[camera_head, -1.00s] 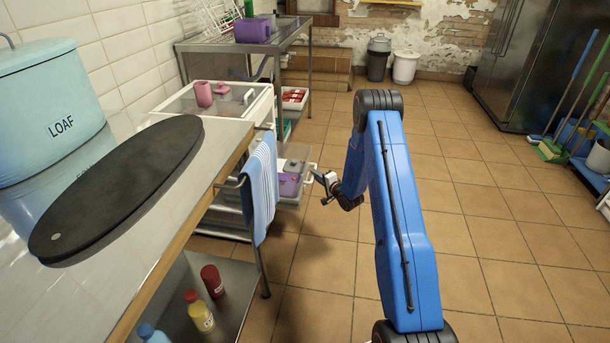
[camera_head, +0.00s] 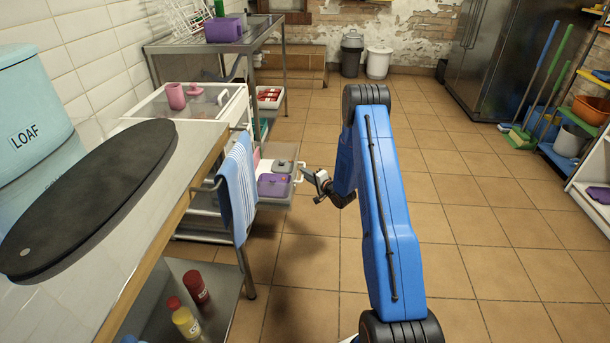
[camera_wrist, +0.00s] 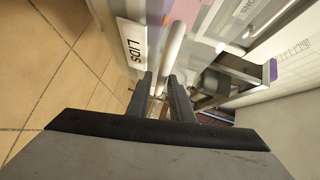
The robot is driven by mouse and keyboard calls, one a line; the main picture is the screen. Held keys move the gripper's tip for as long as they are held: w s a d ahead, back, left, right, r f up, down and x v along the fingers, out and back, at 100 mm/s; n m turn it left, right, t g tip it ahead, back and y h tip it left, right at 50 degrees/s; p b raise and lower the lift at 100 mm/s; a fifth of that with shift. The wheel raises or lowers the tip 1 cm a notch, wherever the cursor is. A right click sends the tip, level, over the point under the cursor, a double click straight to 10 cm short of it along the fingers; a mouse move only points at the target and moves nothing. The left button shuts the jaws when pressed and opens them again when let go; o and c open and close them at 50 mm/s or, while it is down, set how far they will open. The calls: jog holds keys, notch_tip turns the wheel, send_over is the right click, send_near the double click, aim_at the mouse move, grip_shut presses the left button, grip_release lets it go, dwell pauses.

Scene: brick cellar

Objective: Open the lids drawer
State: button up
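The lids drawer (camera_head: 293,190) stands pulled out to the right from the low white drawer unit, under its clear top. A purple item (camera_head: 274,186) and a grey item (camera_head: 286,165) show inside it. In the wrist view its front carries a white LIDS label (camera_wrist: 133,43). A pale bar handle (camera_wrist: 173,46) runs between the fingers of my gripper (camera_wrist: 160,80), which appears shut on it. In the head view my gripper (camera_head: 309,175) is at the drawer's right end; its fingertips are small there. The drawer's rear part is hidden by the striped towel and unit.
A counter (camera_head: 190,160) with a black oval board (camera_head: 90,195) stands at left. A blue striped towel (camera_head: 239,185) hangs from its rail. A metal shelf unit (camera_head: 270,40) stands behind. Tiled floor to the right is open, up to brooms and a rack.

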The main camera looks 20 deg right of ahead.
jog(key=shift+o, duration=0.8)
jog(key=v, duration=1.7)
jog(key=shift+s, duration=0.2)
jog(key=shift+d+r, duration=0.1)
jog(key=shift+r, duration=0.05)
